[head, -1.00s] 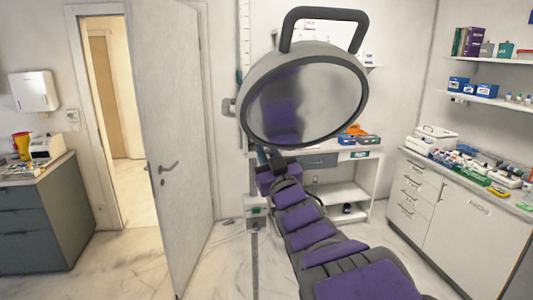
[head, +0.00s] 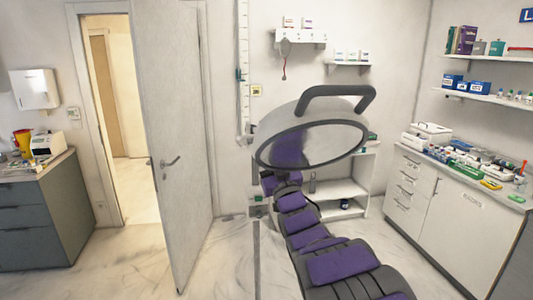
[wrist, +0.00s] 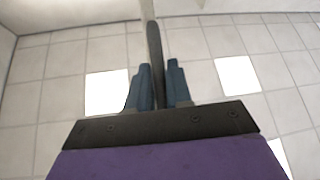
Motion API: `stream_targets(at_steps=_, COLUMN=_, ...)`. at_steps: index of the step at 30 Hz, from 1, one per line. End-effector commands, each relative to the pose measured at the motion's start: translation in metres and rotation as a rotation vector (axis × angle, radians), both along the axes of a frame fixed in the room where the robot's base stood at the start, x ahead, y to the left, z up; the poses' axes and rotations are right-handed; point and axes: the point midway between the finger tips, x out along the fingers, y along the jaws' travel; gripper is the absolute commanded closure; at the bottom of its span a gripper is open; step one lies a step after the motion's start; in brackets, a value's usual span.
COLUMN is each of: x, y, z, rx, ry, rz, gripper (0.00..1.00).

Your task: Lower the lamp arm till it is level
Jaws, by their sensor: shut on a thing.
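The lamp head (head: 312,145) is a large round grey disc with a dark rim, in the middle of the head view above the chair. Its face is tilted and shows as a wide, flattened oval. A thick dark handle (head: 335,91) loops up from its far upper side. The lamp arm cannot be made out clearly. My gripper (wrist: 158,75) shows only in the wrist view, its two blue fingers shut on a dark bar (wrist: 154,42) that runs upward between them. I cannot tell which part of the lamp this bar is.
A purple-cushioned chair (head: 340,265) stretches below the lamp. An open door (head: 172,130) stands left of the middle. A grey cabinet (head: 35,225) is at the left and a white counter unit (head: 440,195) at the right. The floor (head: 225,265) left of the chair is clear.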

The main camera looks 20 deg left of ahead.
Motion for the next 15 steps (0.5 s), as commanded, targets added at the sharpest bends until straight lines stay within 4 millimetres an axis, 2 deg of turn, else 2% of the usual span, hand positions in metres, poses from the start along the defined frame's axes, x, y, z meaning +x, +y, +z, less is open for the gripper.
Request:
stream_targets(at_steps=1, x=-0.001, y=0.003, z=-0.018, rx=0.008, ry=-0.022, rz=0.004, gripper=1.00)
stream_targets(at_steps=6, x=0.001, y=0.004, z=-0.042, rx=0.059, ry=-0.105, rz=0.005, gripper=1.00)
stream_targets(at_steps=15, x=0.003, y=0.006, z=-0.064, rx=0.119, ry=-0.206, rz=0.005, gripper=1.00)
